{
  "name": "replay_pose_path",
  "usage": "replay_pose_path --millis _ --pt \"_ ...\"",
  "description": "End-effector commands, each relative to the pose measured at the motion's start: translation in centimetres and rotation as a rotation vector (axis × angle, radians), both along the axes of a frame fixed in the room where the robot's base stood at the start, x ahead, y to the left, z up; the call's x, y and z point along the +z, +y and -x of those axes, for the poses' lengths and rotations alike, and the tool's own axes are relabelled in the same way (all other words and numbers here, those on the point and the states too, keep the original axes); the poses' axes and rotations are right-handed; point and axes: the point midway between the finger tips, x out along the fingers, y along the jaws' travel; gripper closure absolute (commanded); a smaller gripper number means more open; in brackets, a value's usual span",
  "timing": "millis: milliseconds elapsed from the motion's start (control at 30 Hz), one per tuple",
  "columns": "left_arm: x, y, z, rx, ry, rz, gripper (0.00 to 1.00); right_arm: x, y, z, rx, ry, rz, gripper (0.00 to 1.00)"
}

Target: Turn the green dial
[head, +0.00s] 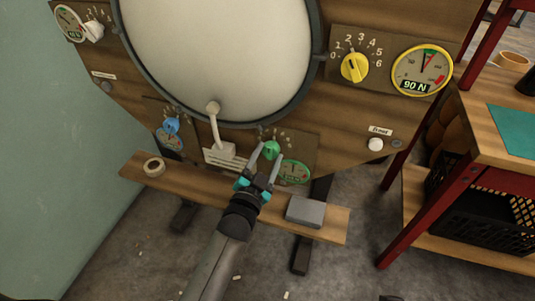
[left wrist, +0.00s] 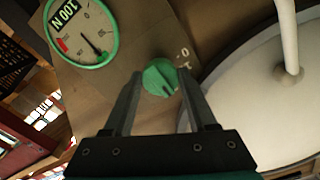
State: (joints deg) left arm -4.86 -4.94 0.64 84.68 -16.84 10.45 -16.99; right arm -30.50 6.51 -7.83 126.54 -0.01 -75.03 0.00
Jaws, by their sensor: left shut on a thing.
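The green dial (head: 272,150) sits low on the wooden board, right of the white lever's foot. It also shows in the left wrist view (left wrist: 160,78), with a dark mark on its face and part of a number scale beside it. My left gripper (head: 269,153) reaches it from below and is shut on it, one finger on each side. The fingers also show in the left wrist view (left wrist: 159,88). A green-rimmed gauge (head: 295,172) is just right of the dial; it reads 100 N in the left wrist view (left wrist: 80,32). My right gripper is not in view.
A large drum head (head: 215,50) fills the board above. A yellow dial (head: 354,67) and yellow gauge (head: 422,70) are upper right; a blue dial (head: 171,125) is left. A tape roll (head: 154,167) and grey block (head: 306,211) lie on the narrow shelf (head: 205,190).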

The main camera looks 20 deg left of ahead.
Motion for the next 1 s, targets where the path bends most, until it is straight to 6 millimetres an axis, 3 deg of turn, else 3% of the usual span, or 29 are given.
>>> replay_pose_path --millis 500,533,800,1000 --pt "-0.11 -0.04 0.03 -0.001 0.002 -0.023 0.98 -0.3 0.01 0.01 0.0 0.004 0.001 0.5" --pt "-0.11 -0.04 0.03 -0.001 0.002 -0.023 0.42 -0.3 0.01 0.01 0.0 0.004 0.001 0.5" --pt "-0.06 -0.02 0.02 0.0 0.001 -0.023 0.13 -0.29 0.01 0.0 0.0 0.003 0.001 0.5" --pt "-0.03 -0.01 0.01 0.0 0.0 -0.022 0.13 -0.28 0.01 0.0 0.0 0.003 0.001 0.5"
